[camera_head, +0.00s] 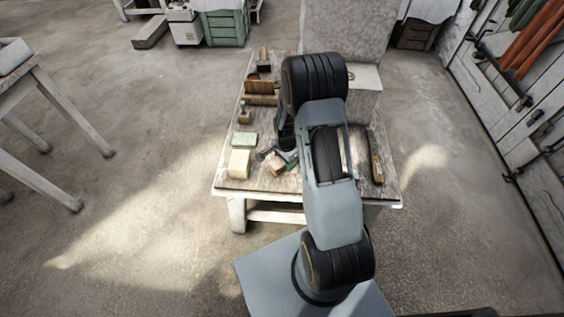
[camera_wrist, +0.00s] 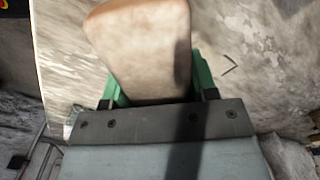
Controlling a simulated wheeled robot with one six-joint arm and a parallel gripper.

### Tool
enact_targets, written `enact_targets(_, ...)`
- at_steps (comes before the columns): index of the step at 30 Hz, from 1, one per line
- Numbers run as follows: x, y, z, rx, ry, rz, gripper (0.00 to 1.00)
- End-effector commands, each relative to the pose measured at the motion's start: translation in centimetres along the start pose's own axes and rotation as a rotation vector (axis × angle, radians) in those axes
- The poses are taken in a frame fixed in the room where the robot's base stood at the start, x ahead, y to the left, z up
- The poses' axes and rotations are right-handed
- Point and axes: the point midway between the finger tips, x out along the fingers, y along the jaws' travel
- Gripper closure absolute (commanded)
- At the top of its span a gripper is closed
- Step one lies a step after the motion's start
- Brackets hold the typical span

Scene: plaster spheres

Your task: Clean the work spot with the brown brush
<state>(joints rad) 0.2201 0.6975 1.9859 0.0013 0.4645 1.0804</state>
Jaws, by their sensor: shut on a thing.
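My gripper (camera_head: 283,163) is low over the front of the worktable (camera_head: 232,183) in the head view, partly hidden by my arm. In the wrist view its green fingers are shut on a tan-brown block with rounded corners (camera_wrist: 142,45), which looks like the brown brush. In the head view it is a small brown piece (camera_head: 275,169) at the gripper. Its bristles are not visible, and I cannot tell whether it touches the tabletop. The work spot is not clearly marked; my arm hides the middle of the table.
A cream block (camera_head: 239,163) and a green block (camera_head: 244,139) lie left of the gripper. A brown wooden box (camera_head: 260,92) stands behind them. A long wooden-handled tool (camera_head: 376,160) lies on the right. A large grey block (camera_head: 355,30) stands at the back.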

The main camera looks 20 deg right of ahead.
Motion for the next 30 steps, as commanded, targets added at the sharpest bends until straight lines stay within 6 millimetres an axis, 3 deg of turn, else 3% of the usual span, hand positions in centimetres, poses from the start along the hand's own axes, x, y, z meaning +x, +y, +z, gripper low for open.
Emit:
enact_targets(12, -0.7, -0.1, -0.7, -0.002, 0.003, -0.004, 0.73)
enact_targets(23, -0.7, 2.7, -0.7, -0.002, 0.002, -0.004, 0.73)
enact_targets(30, -0.7, 3.2, -0.7, -0.003, 0.004, -0.006, 0.73)
